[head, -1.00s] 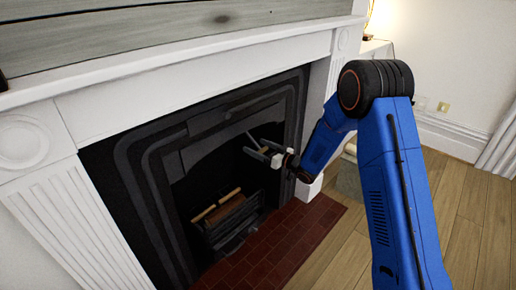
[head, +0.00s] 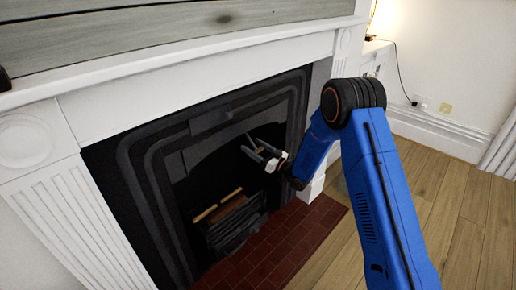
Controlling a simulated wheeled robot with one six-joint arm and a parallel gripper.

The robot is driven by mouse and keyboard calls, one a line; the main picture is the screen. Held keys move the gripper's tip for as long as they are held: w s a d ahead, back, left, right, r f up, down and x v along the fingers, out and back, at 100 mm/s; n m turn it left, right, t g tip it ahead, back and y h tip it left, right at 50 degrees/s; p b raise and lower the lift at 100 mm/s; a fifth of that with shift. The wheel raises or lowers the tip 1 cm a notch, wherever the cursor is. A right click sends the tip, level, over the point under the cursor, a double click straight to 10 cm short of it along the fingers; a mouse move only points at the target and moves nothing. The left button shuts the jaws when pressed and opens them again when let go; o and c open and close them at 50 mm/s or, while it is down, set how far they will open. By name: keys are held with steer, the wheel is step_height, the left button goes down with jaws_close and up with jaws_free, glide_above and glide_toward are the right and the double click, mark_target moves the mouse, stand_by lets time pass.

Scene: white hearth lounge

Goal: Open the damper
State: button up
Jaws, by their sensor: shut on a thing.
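The black cast-iron fireplace (head: 180,135) stands in a white surround, and its opening is dark inside. My gripper (head: 256,151) reaches into the upper right of this opening from the right. Its two grey fingers point left into the dark. A thin rod (head: 250,139), seemingly the damper's handle, shows between the fingers, and my gripper is shut on it. The damper plate itself is hidden in the dark of the opening.
A grate (head: 232,226) with logs (head: 218,207) sits low in the opening, below my gripper. A red tiled hearth (head: 285,240) lies in front. The white mantel (head: 200,60) overhangs above. Wooden floor (head: 455,215) is clear on the right.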

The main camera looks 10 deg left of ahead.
steer(key=shift+y, duration=0.4)
steer(key=w+a, duration=0.1)
steer(key=a, duration=0.1)
steer(key=w+a+f, duration=0.1)
steer(key=w+a, duration=0.1)
steer(key=shift+w+a+f, duration=0.1)
steer(key=shift+w+a, duration=0.1)
steer(key=shift+a, duration=0.1)
steer(key=shift+c, duration=0.2)
steer(key=shift+w+a, duration=0.35)
steer(key=shift+a, duration=0.2)
steer(key=shift+c, duration=0.3)
steer(key=shift+a, duration=0.1)
steer(key=o, duration=1.5)
steer(key=shift+a, duration=0.2)
steer(key=shift+d, duration=0.1)
steer(key=v, duration=1.7)
steer(key=shift+s+f, duration=0.15)
